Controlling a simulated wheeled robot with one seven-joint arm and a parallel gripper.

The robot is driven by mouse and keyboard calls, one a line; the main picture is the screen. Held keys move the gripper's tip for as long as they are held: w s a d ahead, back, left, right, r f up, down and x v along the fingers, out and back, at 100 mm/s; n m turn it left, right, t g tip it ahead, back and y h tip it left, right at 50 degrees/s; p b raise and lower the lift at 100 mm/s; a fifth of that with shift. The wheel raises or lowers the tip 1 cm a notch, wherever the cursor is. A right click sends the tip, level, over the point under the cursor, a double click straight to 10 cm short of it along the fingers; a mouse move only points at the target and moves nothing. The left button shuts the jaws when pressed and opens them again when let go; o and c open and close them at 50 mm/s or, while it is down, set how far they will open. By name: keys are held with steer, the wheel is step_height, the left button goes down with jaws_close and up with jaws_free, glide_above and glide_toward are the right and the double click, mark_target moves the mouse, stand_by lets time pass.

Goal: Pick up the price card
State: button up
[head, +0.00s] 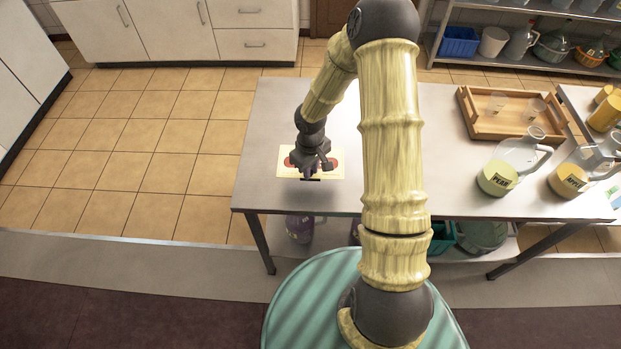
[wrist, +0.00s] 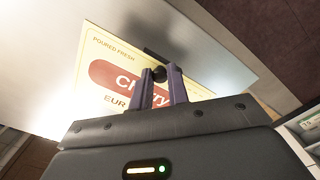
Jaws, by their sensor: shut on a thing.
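The price card (head: 284,171) is cream with a red oval, at the left part of the metal table in the head view. In the wrist view the card (wrist: 100,72) fills the middle, reading "POURED FRESH", "Ch…rry" and "EUR". My gripper (head: 311,175) is over the card in the head view, and its fingers (wrist: 160,75) overlap the card's face in the wrist view. The fingers are shut on the card, with a small dark part between their tips. My gripper hides part of the card. I cannot tell whether the card touches the table.
The metal table (head: 460,192) is bare around the card. To the right stand a wooden tray (head: 480,130) with clear cups and a jug (head: 497,178) of yellow-green liquid. Another jug (head: 567,178) is beside it. A purple container (head: 299,229) sits under the table.

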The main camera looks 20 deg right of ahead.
steer(key=shift+r, duration=0.95)
steer(key=shift+r, duration=0.1)
steer(key=shift+r+p, duration=2.15)
steer(key=shift+r, duration=0.25)
step_height(320, 180, down, 10)
steer(key=m+b, duration=0.1)
steer(key=m, duration=0.4)
